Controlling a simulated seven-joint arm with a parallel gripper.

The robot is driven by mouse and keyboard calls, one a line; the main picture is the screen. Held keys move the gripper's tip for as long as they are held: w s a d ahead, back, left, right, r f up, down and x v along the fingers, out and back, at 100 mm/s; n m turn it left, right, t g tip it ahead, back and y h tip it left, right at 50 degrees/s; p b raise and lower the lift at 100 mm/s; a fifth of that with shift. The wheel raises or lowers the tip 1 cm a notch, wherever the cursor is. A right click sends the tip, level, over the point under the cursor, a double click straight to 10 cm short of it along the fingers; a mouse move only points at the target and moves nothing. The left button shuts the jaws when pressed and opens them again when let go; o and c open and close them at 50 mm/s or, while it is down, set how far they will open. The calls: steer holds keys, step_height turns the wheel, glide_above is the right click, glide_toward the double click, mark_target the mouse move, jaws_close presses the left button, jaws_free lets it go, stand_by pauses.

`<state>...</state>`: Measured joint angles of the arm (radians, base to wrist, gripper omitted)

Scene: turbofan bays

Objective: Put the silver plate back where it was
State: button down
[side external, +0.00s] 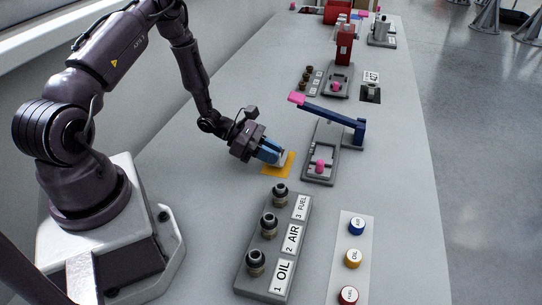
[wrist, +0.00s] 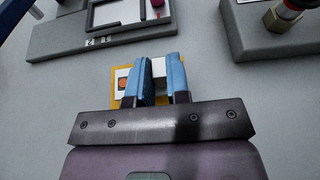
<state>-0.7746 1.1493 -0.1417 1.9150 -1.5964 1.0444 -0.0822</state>
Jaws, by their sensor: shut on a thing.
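The silver plate (wrist: 158,70) shows as a pale piece between the two blue fingers in the wrist view. My gripper (wrist: 160,65) is shut on it. In the side view my gripper (side external: 276,153) is low over the yellow square (side external: 282,171) on the bench, and the plate is mostly hidden by the fingers. The yellow square (wrist: 127,101) also shows behind the fingers in the wrist view, with a small orange patch on white beside the left finger. I cannot tell whether the plate touches the square.
A grey fixture (side external: 320,178) with a pink knob and a raised blue arm (side external: 335,119) stands just right of my gripper. A block with OIL, AIR and FUEL fittings (side external: 274,240) is nearer the camera, beside a panel of coloured caps (side external: 351,262). Bench left of the square is clear.

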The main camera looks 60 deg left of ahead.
steer(key=shift+f, duration=0.65)
steer(key=c, duration=1.1)
jaws_free()
steer(key=shift+f, duration=0.1)
